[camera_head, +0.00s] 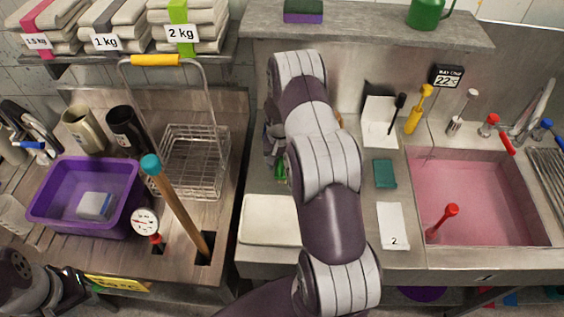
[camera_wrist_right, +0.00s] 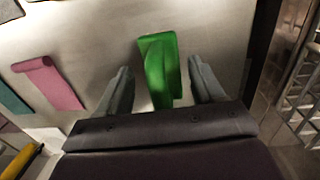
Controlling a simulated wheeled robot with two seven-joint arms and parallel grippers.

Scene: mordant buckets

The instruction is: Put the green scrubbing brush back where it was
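A green object (camera_wrist_right: 160,68) lies between the two fingers of my right gripper (camera_wrist_right: 160,88) in the right wrist view, with a gap on each side. It has the green brush's colour, but I see no bristles and cannot tell if it is the brush. In the head view a bit of green (camera_head: 281,173) shows beside my right arm, which hides most of that spot. My right gripper (camera_head: 273,148) is mostly hidden there. Part of my left arm's end (camera_head: 68,283) is at the lower left, its fingers not clear.
A pink piece (camera_wrist_right: 50,84) and a teal piece (camera_wrist_right: 12,100) lie beside the green one. The wire basket (camera_head: 193,163), purple tub (camera_head: 70,222) and wooden-handled stick (camera_head: 178,205) stand to the left. A pink-filled sink (camera_head: 475,195) and yellow-handled brush (camera_head: 418,108) are to the right.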

